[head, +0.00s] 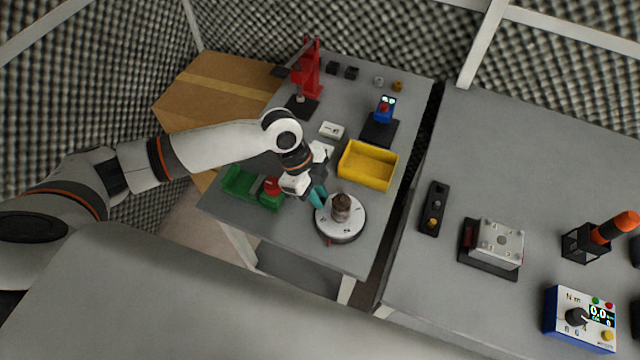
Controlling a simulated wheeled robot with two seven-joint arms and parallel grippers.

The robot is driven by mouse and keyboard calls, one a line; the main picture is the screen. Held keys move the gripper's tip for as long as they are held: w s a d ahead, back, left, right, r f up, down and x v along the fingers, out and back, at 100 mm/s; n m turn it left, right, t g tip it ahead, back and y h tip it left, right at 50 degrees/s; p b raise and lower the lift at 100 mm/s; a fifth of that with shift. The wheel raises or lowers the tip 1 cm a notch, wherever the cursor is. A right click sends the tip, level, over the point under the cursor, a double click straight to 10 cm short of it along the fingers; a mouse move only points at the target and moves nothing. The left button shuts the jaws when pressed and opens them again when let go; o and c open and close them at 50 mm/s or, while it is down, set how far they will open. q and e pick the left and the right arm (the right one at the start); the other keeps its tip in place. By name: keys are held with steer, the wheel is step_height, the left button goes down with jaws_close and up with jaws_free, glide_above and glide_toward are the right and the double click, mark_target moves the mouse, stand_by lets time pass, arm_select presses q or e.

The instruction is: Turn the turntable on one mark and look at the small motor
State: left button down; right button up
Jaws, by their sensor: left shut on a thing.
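The turntable (333,230) is a white disc with dark marks on a dark base, near the front right of the left-hand table. The small motor (341,206), a brownish cylinder, stands upright on the disc. My left gripper (318,197) reaches in from the left with its teal fingertips at the turntable's upper left rim, beside the motor. It is shut, apparently on the turntable's rim; the exact contact is too small to see. A red pointer (330,241) shows at the turntable's front. My right gripper is not in view.
A yellow bin (368,166) stands just behind the turntable. A green fixture with a red part (271,187) is left, under my arm. A red press (308,72) and a blue device (384,110) stand farther back. A second table (400,285) with several devices is right, across a gap.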

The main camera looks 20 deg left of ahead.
mark_target(325, 220)
arm_select(q)
steer(key=shift+s+d+r+n+t+p, duration=0.15)
steer(key=shift+s+n+t+p, duration=0.45)
steer(key=shift+n+p, duration=0.95)
steer(key=shift+s+d+r+n+t+p, duration=0.1)
steer(key=shift+s+n+t+p, duration=0.55)
steer(key=shift+p, duration=1.35)
steer(key=n+p, duration=0.1)
steer(key=s+n+p, duration=0.1)
steer(key=n+p, duration=0.1)
steer(key=shift+d+t+y, duration=0.2)
steer(key=shift+t+y, duration=0.05)
steer(key=shift+y, duration=0.05)
steer(key=shift+s+d+f+n+p, duration=0.15)
steer(key=shift+s+d+n+p, duration=0.2)
steer(key=shift+n+p, duration=0.75)
steer(key=shift+t, duration=0.3)
steer(key=c, duration=1.3)
jaws_free()
steer(key=shift+f, duration=0.1)
steer(key=shift+c, duration=0.2)
steer(key=shift+a, duration=0.1)
